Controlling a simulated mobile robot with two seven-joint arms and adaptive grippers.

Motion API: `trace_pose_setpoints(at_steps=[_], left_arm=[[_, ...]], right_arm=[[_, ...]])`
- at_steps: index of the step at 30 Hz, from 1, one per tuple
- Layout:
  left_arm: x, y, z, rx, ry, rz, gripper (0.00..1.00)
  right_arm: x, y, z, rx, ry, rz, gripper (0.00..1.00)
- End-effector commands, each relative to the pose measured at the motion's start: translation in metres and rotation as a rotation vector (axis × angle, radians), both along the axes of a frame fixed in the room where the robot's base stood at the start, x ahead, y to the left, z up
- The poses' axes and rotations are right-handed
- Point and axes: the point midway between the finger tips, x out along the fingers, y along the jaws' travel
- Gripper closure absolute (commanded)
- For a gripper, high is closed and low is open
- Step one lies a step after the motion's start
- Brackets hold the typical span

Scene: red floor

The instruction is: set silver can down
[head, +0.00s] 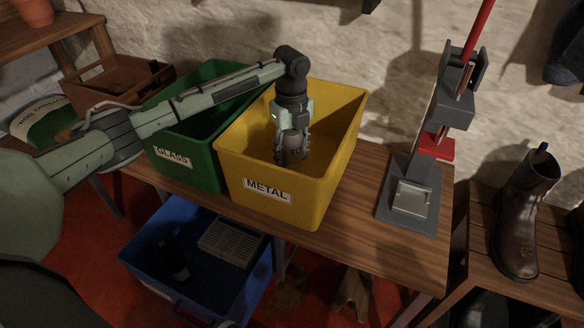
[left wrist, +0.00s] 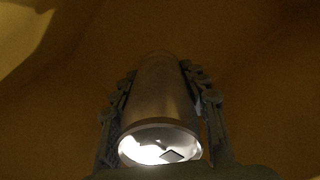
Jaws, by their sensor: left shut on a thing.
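My left gripper (head: 291,154) reaches down into the yellow bin labelled METAL (head: 230,160) from above. It is shut on the silver can (left wrist: 162,95), whose bright round end faces the camera in the left wrist view. The fingers of the left gripper (left wrist: 162,105) lie along both sides of the can. In the head view the can (head: 292,141) shows only in part between the fingers. Whether the can touches the bin's floor cannot be told.
A green bin labelled GLASS (head: 190,178) stands left of the yellow one on the wooden bench (head: 345,240). A can crusher with a red handle (head: 412,190) stands at the right. A blue crate (head: 150,250) is below. A boot (head: 522,215) is at far right.

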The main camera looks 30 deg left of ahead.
Motion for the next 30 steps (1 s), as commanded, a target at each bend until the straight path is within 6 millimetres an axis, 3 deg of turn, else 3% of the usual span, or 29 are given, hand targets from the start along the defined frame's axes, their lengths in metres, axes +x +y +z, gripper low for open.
trace_pose_setpoints(at_steps=[7,20,21,25,30], left_arm=[[-0.001,0.0,-0.04,0.0,0.002,0.0,0.69],[-0.001,0.0,-0.046,0.0,0.001,0.0,0.69],[0.0,0.0,-0.046,0.0,0.0,-0.001,0.52],[0.0,0.0,-0.046,0.0,0.0,0.0,0.36],[0.0,0.0,-0.046,0.0,0.0,0.0,0.36]], right_arm=[[-0.001,0.001,0.008,-0.001,-0.019,0.003,0.6],[0.0,0.002,0.011,0.0,-0.022,0.005,0.6],[0.0,0.002,0.008,0.001,-0.019,0.005,0.6],[0.0,0.002,0.007,0.0,-0.017,0.004,0.6],[0.0,0.002,0.007,0.0,-0.017,0.004,0.6]])
